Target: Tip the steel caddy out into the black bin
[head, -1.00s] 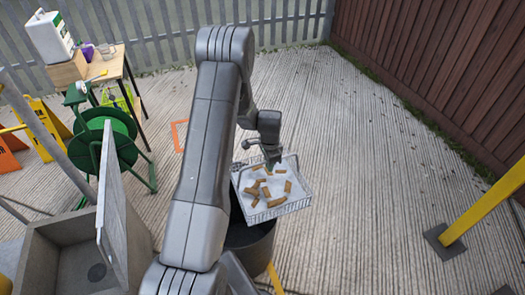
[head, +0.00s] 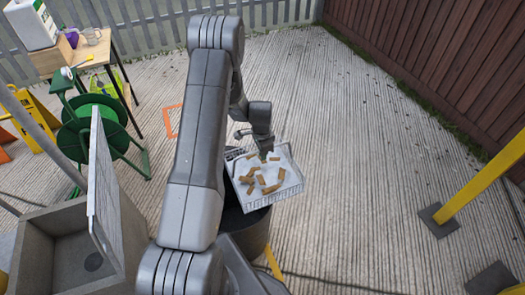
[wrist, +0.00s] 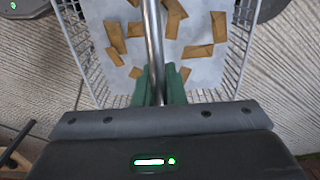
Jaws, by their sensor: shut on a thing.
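The steel caddy (head: 285,187) is a pale wire basket with a light liner and several brown pieces lying in it. In the wrist view its wire side (wrist: 238,45) and its steel bar handle (wrist: 153,45) show. My gripper (head: 267,154) is shut on the handle, with its green fingertips (wrist: 160,88) on both sides of the bar. The caddy looks close to level, above the black bin (head: 249,232). The bin's top is partly hidden by the caddy and my arm. The pieces are still inside the caddy.
A stone sink (head: 62,240) stands at the lower left, with a green hose reel (head: 98,130) behind it. A wooden table (head: 85,55) stands at the back left. A yellow post (head: 480,180) is at the right. The ribbed floor between is clear.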

